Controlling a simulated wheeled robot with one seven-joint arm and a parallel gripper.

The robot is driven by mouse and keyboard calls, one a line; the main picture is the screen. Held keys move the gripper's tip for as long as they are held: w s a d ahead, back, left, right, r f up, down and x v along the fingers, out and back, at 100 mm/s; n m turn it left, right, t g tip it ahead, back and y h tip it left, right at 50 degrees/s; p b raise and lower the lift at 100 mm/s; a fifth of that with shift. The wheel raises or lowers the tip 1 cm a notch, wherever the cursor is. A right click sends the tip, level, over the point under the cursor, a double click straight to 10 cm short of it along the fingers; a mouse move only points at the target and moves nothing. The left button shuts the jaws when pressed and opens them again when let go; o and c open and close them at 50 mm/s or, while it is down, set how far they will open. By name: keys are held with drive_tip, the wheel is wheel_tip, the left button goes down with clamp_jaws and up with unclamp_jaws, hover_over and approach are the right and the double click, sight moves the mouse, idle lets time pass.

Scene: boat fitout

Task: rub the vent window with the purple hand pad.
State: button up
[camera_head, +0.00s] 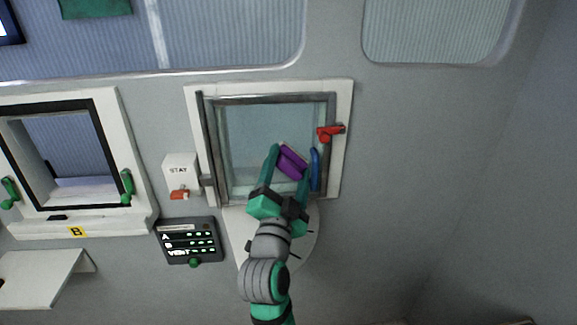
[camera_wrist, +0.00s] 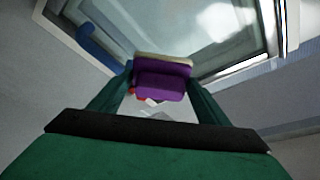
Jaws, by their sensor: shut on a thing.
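The vent window (camera_head: 262,125) is a framed pane in the grey wall, with a red latch (camera_head: 328,132) on its right side and a blue handle (camera_head: 315,169) at its lower right. My gripper (camera_head: 288,160) is in front of the lower right part of the pane. It is shut on the purple hand pad (camera_head: 292,163), which has a pale layer along one side. In the wrist view the purple pad (camera_wrist: 162,80) sits between the two green fingers, with the pane (camera_wrist: 190,35) behind it. I cannot tell whether the pad touches the glass.
A white STAY box (camera_head: 180,170) with a red lever is left of the window. Below it is a dark panel (camera_head: 189,242) with lit rows. A round white shelf (camera_head: 306,236) lies under the window. Window B (camera_head: 75,232) with green handles is at the left. The right wall is bare.

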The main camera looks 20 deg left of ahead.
drive_tip(key=shift+s+d, duration=0.4)
drive_tip(key=shift+s, duration=0.25)
drive_tip(key=shift+s+d, duration=0.35)
drive_tip(key=shift+s, duration=0.3)
drive_tip(key=shift+w, duration=0.1)
